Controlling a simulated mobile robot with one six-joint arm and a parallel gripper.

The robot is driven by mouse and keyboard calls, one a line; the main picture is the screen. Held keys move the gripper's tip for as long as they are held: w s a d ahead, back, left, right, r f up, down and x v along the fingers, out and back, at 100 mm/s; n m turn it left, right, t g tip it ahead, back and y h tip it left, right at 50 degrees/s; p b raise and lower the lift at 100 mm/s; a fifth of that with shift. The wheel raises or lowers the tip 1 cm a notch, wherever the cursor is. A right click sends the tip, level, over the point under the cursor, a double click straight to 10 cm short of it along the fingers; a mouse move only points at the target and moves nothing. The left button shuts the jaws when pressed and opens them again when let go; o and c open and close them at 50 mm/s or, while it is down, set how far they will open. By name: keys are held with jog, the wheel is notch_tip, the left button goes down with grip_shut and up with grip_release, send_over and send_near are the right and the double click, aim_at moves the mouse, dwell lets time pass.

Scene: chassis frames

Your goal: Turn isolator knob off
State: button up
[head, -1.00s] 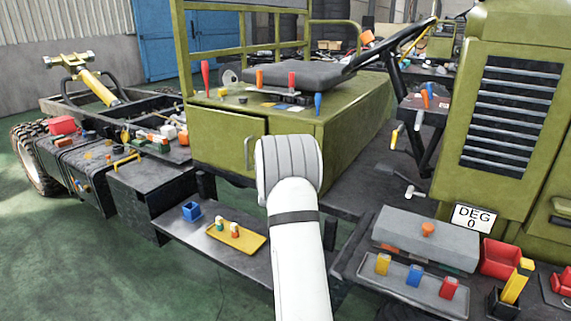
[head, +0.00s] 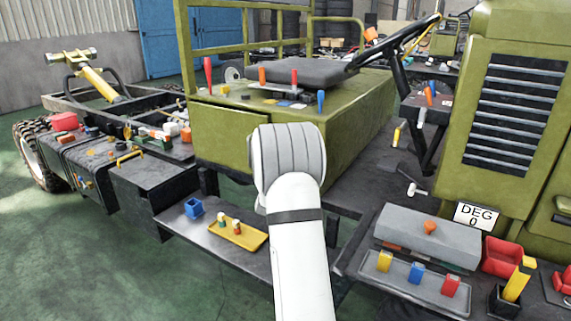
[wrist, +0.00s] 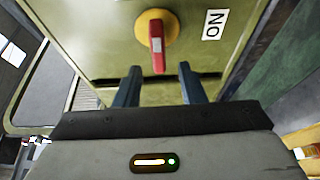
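The isolator knob (wrist: 157,39) shows in the wrist view as a red handle with a pale stripe on a round yellow base, mounted on an olive-green panel (wrist: 107,49). Its handle points down in the picture. An "ON" label (wrist: 214,24) sits to its right, turned sideways. My gripper (wrist: 159,71) is open, with one dark finger on each side of the handle's lower end in the picture. I see nothing held, and cannot tell whether the fingers touch the handle. In the head view, my white arm hides the gripper and I cannot make out the knob.
In the head view, the olive seat box (head: 228,137) stands behind my arm. A low dark shelf with a yellow tray (head: 250,240) is left of it. A grey tray (head: 399,283) with coloured blocks and a red bin (head: 500,258) are at right. Green floor is open at lower left.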

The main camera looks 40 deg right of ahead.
jog(key=v, duration=0.2)
jog(key=shift+s+a, duration=0.25)
jog(key=shift+a, duration=0.05)
jog(key=s+a+r+m+g+y+p, duration=0.1)
jog(key=s+a+r+y+p, duration=0.15)
jog(key=a, duration=0.55)
jog(key=s+a+r+m+y+p, duration=0.1)
jog(key=s+a+r+y+p, duration=0.1)
jog(key=a+r+y, duration=0.35)
jog(key=s+a+r+m+g+y+p, duration=0.1)
jog(key=s+a+r+y+p, duration=0.15)
jog(key=a, duration=0.65)
jog(key=s+a+r+m+g+y+p, duration=0.1)
jog(key=s+a+m+g+p, duration=0.2)
jog(key=s, duration=1)
jog(key=s+a+r+m+g+y+p, duration=0.1)
jog(key=s+a+m+g+p, duration=0.2)
jog(key=s+a, duration=0.6)
jog(key=s+g, duration=0.2)
jog(key=s, duration=0.3)
jog(key=shift+a, duration=0.3)
jog(key=shift+s+r, duration=0.1)
